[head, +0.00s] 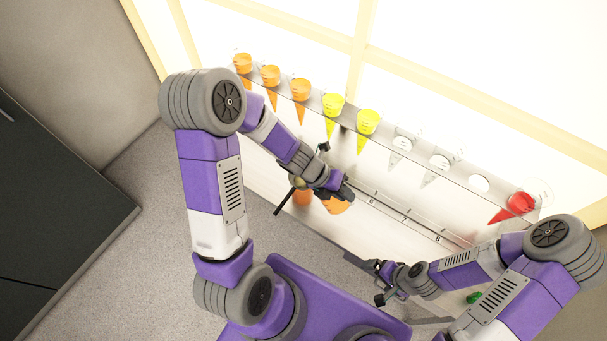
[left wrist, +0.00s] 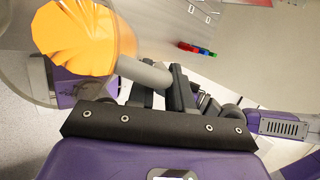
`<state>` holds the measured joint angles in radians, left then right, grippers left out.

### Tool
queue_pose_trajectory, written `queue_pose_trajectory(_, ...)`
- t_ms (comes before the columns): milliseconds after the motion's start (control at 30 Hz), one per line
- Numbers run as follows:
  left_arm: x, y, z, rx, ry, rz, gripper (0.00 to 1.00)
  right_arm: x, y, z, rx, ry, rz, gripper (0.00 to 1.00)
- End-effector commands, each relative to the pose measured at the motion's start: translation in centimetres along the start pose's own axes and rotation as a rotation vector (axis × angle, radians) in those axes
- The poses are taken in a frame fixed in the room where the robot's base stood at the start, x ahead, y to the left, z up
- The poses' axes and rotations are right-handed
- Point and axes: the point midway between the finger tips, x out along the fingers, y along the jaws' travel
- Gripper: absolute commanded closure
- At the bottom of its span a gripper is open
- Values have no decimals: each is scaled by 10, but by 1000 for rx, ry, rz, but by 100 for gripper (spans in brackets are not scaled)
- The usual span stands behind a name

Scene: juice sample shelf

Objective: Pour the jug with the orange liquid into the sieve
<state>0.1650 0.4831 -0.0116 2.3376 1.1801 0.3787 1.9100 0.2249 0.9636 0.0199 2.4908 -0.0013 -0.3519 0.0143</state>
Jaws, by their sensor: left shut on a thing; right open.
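The jug with the orange liquid (head: 337,206) is below my left gripper (head: 338,190) in the head view, in front of the shelf. In the left wrist view the orange jug (left wrist: 85,38) is large at the upper left, and its grey handle (left wrist: 146,73) reaches to my left gripper (left wrist: 172,85), which is shut on it. Another orange patch (head: 303,197) shows left of the jug, partly hidden by my arm. I cannot clearly make out the sieve. My right gripper (head: 376,277) is open and empty at the lower middle.
A clear shelf (head: 385,130) holds a row of cones: orange ones, yellow ones (head: 368,122), clear ones (head: 404,144) and a red one (head: 519,203). A numbered white surface (head: 400,205) lies below. Coloured pens (left wrist: 196,49) lie in the left wrist view. A dark cabinet (head: 60,200) stands left.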

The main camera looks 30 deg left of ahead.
Motion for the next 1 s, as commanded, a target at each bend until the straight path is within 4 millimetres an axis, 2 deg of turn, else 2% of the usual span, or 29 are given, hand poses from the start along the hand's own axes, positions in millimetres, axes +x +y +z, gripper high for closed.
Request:
queue_pose_trajectory(367, 9, -4, -7, 47, -20, 99, 100, 6, 2, 0, 0, -1, 0, 0)
queue_pose_trajectory(1000, 54, -17, -34, 203, -97, 448, 100, 39, 14, -2, 0, -1, 0, 0)
